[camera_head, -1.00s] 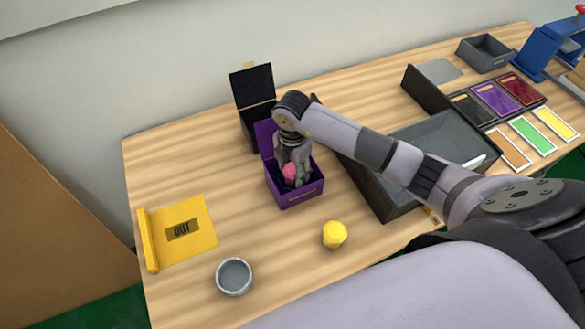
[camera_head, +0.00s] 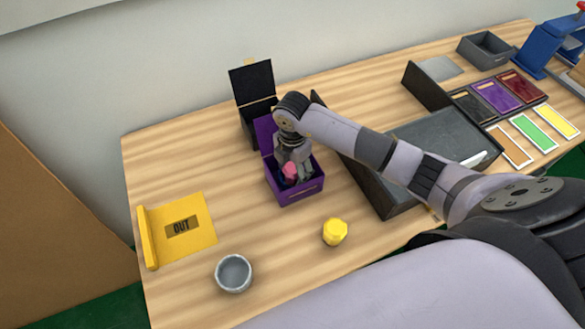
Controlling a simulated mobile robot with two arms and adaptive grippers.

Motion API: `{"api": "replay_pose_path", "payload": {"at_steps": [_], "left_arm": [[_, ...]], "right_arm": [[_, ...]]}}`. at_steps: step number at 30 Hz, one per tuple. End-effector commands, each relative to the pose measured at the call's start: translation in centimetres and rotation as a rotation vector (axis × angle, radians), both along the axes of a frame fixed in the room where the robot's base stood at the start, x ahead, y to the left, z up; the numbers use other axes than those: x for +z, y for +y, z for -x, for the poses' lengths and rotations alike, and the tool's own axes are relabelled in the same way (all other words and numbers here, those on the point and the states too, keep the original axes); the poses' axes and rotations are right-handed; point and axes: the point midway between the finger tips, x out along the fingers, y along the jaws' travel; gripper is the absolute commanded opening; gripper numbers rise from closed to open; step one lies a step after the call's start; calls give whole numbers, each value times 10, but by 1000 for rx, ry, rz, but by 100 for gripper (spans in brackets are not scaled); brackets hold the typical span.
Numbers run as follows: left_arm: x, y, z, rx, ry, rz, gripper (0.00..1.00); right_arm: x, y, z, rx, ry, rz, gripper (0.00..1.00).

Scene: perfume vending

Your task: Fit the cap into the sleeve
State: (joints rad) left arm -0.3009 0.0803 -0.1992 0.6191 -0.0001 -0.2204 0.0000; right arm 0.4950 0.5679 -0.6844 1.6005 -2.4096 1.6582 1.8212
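My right gripper (camera_head: 294,177) points down into an open purple box (camera_head: 297,192), which may be the sleeve. A small pink piece (camera_head: 290,169) shows at the gripper's fingers, inside the box's outline. It may be the cap, and its lower part is hidden. The fingers are close around or beside it, but I cannot tell whether they grip it. A yellow faceted piece (camera_head: 335,232), which also looks like a cap, stands alone on the table in front of the box. My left gripper is out of view.
An open black box (camera_head: 252,86) stands behind the purple one. A large dark tray (camera_head: 402,200) lies right, under my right arm. A grey cup (camera_head: 234,273) and a yellow OUT pad (camera_head: 203,215) are at front left. Colored cards (camera_head: 524,134) and a grey bin (camera_head: 487,49) are far right.

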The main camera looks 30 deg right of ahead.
Motion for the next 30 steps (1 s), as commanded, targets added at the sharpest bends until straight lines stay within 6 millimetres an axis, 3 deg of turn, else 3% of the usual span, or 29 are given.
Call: {"api": "replay_pose_path", "payload": {"at_steps": [8,13,17,24,30], "left_arm": [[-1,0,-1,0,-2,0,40],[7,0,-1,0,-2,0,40],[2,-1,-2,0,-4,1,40],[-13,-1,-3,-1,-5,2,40],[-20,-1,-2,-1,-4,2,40]], "right_arm": [[-5,0,4,1,12,2,59],[5,0,4,2,12,2,59],[23,0,1,2,4,1,59],[78,0,0,2,0,1,59],[114,0,1,2,1,1,59]]}}
